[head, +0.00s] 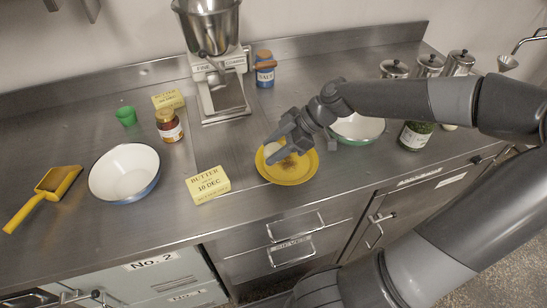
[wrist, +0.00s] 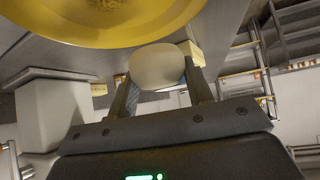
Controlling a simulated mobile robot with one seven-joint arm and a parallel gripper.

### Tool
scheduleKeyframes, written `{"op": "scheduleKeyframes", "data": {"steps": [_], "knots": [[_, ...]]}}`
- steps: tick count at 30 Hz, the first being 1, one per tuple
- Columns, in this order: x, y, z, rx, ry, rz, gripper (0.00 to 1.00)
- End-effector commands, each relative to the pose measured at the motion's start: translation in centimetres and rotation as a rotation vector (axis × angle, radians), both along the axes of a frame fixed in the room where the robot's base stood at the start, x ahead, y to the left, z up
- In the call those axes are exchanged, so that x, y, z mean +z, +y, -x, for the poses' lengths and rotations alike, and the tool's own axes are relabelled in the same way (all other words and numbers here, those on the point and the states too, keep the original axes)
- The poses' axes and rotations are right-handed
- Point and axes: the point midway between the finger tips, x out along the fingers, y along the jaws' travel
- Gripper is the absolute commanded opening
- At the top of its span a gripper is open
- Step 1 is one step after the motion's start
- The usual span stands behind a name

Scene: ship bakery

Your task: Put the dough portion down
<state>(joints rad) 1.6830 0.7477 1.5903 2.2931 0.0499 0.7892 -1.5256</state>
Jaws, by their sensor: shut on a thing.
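The dough portion (wrist: 157,66) is a pale, rounded lump between the two fingers of my gripper (wrist: 160,78) in the wrist view. My gripper is shut on it. In the head view my gripper (head: 282,150) reaches in from the right over the yellow plate (head: 293,175), and a small pale part of the dough (head: 271,149) shows at the plate's back left. The plate also shows close to the dough in the wrist view (wrist: 110,32). I cannot tell whether the dough touches the plate.
A butter block (head: 208,185) and a white bowl (head: 124,173) stand left of the plate. A green-rimmed bowl (head: 357,129) is close on the right, partly behind my arm. The steel counter's front edge is near the plate.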

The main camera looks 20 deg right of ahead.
Motion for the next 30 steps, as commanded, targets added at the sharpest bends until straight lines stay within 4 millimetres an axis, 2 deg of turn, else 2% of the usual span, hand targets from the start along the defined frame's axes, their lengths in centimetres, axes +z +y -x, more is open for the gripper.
{"op": "scheduleKeyframes", "data": {"steps": [2,10,23,24,27,30], "knots": [[-0.3,0.1,-0.1,-0.001,0.001,0.000,0.22],[-3.8,0.2,-0.1,0.001,0.001,0.000,0.22],[-4.5,0.1,-0.1,0.000,0.000,0.000,0.22],[-4.6,0.1,-0.1,-0.001,0.000,0.000,0.47],[-4.5,0.1,-0.1,-0.001,0.000,0.000,0.55],[-4.5,0.1,-0.1,-0.001,-0.001,0.000,0.55]]}}
